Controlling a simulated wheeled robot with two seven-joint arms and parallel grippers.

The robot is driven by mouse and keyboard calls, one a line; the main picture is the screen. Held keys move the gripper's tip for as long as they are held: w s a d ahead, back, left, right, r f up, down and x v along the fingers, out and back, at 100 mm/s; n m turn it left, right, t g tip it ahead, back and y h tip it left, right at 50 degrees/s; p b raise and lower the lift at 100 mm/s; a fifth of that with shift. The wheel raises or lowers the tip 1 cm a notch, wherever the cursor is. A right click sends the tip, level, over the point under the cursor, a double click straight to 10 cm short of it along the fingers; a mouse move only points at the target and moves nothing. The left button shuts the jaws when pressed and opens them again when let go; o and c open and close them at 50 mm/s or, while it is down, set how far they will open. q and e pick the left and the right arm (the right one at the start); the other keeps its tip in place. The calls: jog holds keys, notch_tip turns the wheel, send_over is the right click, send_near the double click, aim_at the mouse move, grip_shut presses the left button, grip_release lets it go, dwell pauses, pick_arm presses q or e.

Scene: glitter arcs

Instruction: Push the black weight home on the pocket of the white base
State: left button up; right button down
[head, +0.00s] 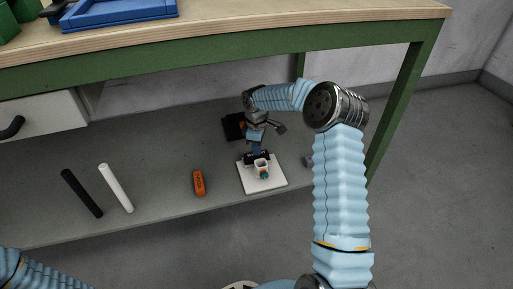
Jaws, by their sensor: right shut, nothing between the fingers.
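The white base (264,186) is a square plate on the grey lower shelf, with a small raised white part near its middle. Small teal and orange patches show at that raised part. My right gripper (260,162) points down over the base, shut and empty, close to the raised part. I cannot tell whether it touches. The black weight cannot be made out surely; dark shapes at the base blend with my gripper, which hides part of the pocket. My left gripper is out of view; only part of my left arm shows at the lower left.
A dark flat object (233,127) lies behind the base. An orange block (199,183), a white rod (116,188) and a black rod (82,193) lie to the left. A small grey object (308,161) is to the right. The wooden tabletop (230,36) overhangs the shelf.

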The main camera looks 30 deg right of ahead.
jog(key=shift+f, duration=0.15)
notch_tip(320, 180, up, 7)
jog(key=p, duration=0.5)
jog(key=shift+p, duration=0.3)
dwell(0.6)
